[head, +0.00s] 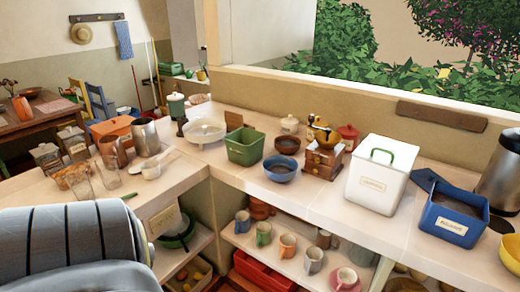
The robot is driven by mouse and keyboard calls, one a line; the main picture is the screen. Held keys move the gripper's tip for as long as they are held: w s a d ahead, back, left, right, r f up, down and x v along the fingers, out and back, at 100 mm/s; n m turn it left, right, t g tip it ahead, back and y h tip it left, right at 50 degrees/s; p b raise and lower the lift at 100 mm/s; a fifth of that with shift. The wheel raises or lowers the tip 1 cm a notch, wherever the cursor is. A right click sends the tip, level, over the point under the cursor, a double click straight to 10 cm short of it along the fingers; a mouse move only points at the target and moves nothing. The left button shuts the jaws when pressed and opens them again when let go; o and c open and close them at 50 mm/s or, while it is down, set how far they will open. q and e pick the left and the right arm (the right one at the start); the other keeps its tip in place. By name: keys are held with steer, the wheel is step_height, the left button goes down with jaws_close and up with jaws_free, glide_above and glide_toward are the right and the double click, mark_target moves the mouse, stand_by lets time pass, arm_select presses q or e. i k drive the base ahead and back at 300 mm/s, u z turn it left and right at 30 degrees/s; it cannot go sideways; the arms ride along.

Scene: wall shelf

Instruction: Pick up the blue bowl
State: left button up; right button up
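The blue bowl (280,172) stands upright on the white counter, right of a green square tub (244,146) and left of a brown wooden coffee grinder (322,158). A dark brown bowl (287,145) sits just behind it. The inside of the blue bowl looks darker than its rim; I cannot tell if it holds anything. A large grey ribbed part of my arm fills the lower left corner, far from the bowl. Neither of my grippers shows in this view.
A white bread box (378,174) and a blue labelled tub (453,216) stand to the right. Glasses (108,172) and a metal pitcher (145,137) stand on the left counter. Mugs (264,233) fill the shelf below. Counter in front of the bowl is clear.

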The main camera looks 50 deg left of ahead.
mark_target(280, 169)
steer(key=u, duration=1.2)
steer(key=i, duration=0.1)
steer(key=u, duration=0.1)
